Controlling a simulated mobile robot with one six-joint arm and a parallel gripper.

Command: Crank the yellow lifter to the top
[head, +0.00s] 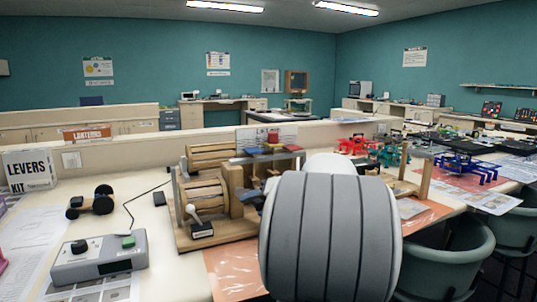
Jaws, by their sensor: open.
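I cannot make out a yellow lifter in the head view; my large grey arm link covers the middle front of the table and may hide it. Small lifter-like frames stand on the right part of the table: a red one (353,146), a green one (389,156) and a blue one (465,168) under a dark top plate.
A wooden machine with drums (206,192) stands left of my arm. Green chairs (447,257) stand along the right front edge.

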